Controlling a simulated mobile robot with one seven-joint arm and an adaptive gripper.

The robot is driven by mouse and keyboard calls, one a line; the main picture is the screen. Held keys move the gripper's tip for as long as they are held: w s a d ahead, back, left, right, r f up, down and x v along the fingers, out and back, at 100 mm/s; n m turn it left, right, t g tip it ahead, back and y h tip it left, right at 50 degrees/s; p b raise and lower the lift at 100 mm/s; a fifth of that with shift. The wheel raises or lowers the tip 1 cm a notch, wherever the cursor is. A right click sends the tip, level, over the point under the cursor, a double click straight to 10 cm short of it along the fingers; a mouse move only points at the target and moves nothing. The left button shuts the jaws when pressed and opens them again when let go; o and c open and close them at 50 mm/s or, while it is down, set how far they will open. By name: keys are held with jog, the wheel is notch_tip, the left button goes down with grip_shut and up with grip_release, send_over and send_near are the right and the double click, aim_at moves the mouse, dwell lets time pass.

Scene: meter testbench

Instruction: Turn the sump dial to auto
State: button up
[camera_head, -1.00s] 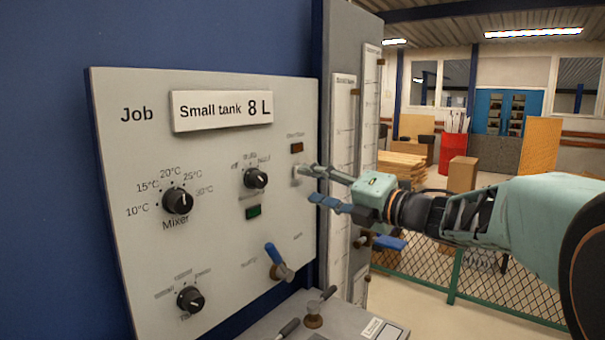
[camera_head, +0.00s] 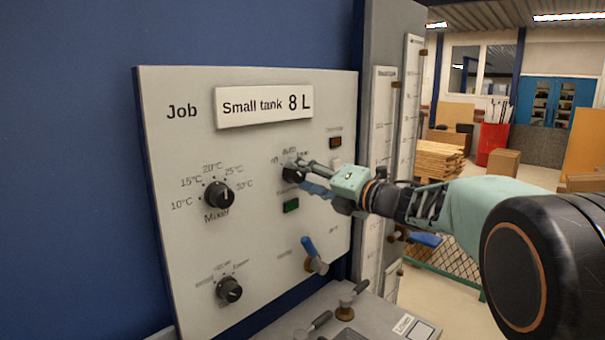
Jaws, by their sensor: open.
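The dial marked off, auto and hand (camera_head: 293,172) is a black round knob on the pale panel, right of the mixer dial. I take it as the sump dial; its name label is too small to read. The lettering for auto is above the knob. Where its pointer stands is too small to tell. My gripper (camera_head: 307,176) is open at the dial's right side, one finger level with the knob's upper part and a blue-tipped finger lower. Whether the fingers touch the knob cannot be told.
The mixer dial (camera_head: 218,195) is to the left, a third dial (camera_head: 229,290) below. A green indicator (camera_head: 291,206) sits under the sump dial, close to my fingers. A blue-handled lever (camera_head: 312,254) juts out below. A bench with levers (camera_head: 346,305) is lower right.

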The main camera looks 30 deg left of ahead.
jog(key=shift+a, duration=0.1)
jog(key=shift+c, duration=0.6)
jog(key=c, duration=1)
jog(key=shift+c, duration=0.2)
jog(key=shift+w+m, duration=0.1)
jog(key=shift+m, duration=0.2)
jog(key=m+p, duration=0.1)
jog(key=m, duration=0.3)
jog(key=shift+r+p, duration=0.1)
jog(key=shift+p, duration=0.3)
jog(key=shift+m+p, duration=0.9)
jog(key=shift+m, duration=1.3)
jog(key=o, duration=1.2)
jog(key=shift+c, duration=0.2)
